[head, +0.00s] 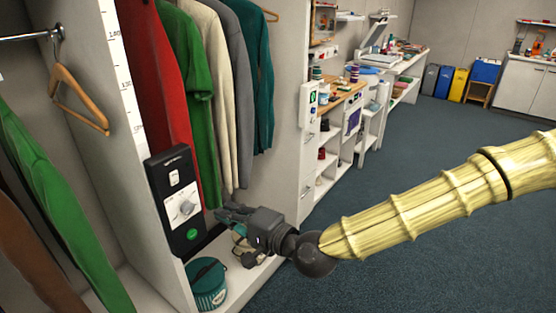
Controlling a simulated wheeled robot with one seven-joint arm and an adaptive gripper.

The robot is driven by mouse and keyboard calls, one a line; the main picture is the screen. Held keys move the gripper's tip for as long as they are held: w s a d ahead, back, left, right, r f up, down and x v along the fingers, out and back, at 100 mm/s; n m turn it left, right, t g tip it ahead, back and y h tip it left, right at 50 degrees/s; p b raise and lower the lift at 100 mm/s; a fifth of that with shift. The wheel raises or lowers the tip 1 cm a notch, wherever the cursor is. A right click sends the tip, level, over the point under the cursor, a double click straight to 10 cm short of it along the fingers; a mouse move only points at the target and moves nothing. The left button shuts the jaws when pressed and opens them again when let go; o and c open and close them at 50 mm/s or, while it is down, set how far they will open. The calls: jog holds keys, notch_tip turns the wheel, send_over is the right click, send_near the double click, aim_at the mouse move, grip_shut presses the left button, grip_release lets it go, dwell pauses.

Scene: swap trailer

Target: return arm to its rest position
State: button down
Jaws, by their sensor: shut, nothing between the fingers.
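My gripper (226,212) is dark grey and sits at the end of my yellow, bamboo-looking arm, which reaches in from the right edge. It is shut and holds nothing. Its fingertips point left, close in front of the lower part of the wardrobe and just right of a black control panel (174,203). I cannot tell from this view whether the fingertips touch the panel.
Several garments hang behind the panel, among them a red one (158,75). A teal basket (207,283) stands below the gripper. An empty hanger (78,98) hangs at left. White shelving (335,150) stands beyond. The blue carpet (430,130) at right is clear.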

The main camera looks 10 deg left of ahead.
jog(key=s+d+f+g+h, duration=0.1)
jog(key=s+d+f+h, duration=0.4)
jog(key=f, duration=0.6)
jog(key=s+d+f+n+g, duration=0.1)
jog(key=s+d+f, duration=0.1)
jog(key=d+f, duration=0.7)
jog(key=s+d+f+g+h, duration=0.1)
jog(key=s+d+f+h, duration=0.25)
jog(key=f, duration=1.05)
jog(key=s+d+f+n+g+h, duration=0.1)
jog(key=s+d+f+h, duration=0.1)
jog(key=s+d, duration=0.3)
jog(key=s+d+f+n+g+h, duration=0.1)
jog(key=s+d+f+h, duration=0.2)
jog(key=d, duration=1.1)
jog(key=s+d+f+n+g+h, duration=0.1)
jog(key=s+d+f+h, duration=0.1)
jog(key=s+d+f, duration=0.4)
jog(key=d, duration=0.4)
jog(key=shift+s+d, duration=0.2)
jog(key=shift+s, duration=0.2)
jog(key=shift+f+h, duration=0.1)
jog(key=shift+h, duration=0.15)
